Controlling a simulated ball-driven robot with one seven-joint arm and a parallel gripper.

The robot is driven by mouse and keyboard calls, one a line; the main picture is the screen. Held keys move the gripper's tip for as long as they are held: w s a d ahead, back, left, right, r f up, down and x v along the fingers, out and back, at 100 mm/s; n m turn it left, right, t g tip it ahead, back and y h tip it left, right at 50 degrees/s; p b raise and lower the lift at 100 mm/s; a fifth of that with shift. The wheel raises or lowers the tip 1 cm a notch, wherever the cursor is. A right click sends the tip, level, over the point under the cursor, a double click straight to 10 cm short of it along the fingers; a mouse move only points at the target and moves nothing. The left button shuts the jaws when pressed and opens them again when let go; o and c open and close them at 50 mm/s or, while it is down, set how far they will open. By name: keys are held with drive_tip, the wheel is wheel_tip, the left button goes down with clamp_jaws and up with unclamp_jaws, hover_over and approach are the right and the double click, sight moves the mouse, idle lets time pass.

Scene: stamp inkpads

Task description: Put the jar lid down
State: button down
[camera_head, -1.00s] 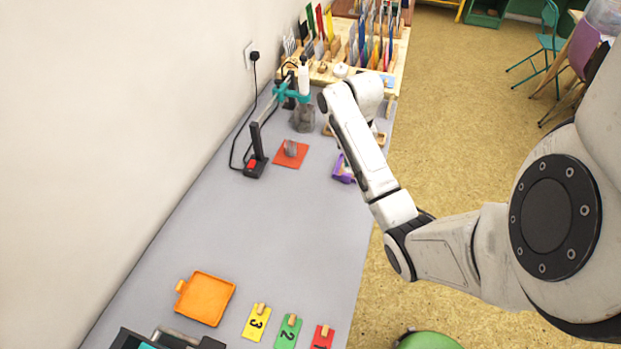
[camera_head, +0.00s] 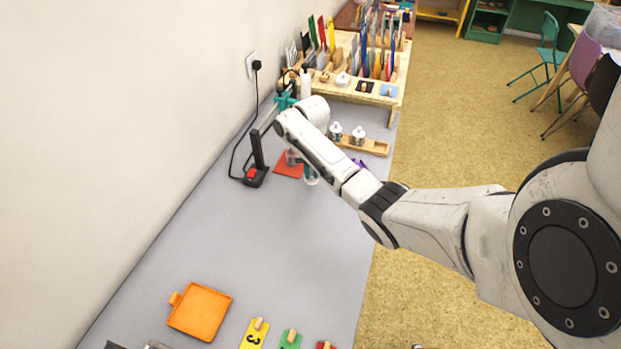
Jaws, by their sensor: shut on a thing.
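My gripper (camera_head: 310,172) shows only as a small teal and whitish piece below my white arm, just right of the red mat (camera_head: 287,170). My arm hides most of it. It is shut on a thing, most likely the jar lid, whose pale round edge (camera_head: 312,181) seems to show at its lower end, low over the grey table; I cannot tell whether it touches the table. A small grey, glassy object (camera_head: 291,157) stands on the red mat. The glass vessel by the stand is hidden behind my arm.
A black stand (camera_head: 258,155) with a cable is left of the red mat. A wooden holder (camera_head: 362,144) with two small jars is behind my arm. An orange tray (camera_head: 200,311) and numbered cards (camera_head: 254,335) lie in front. The table's middle is clear.

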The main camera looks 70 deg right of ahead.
sight(311, 173)
drive_tip(key=shift+w+f, duration=0.2)
drive_tip(key=shift+f, duration=1.55)
drive_tip(key=shift+f, duration=0.15)
drive_tip(key=c, duration=1.1)
unclamp_jaws()
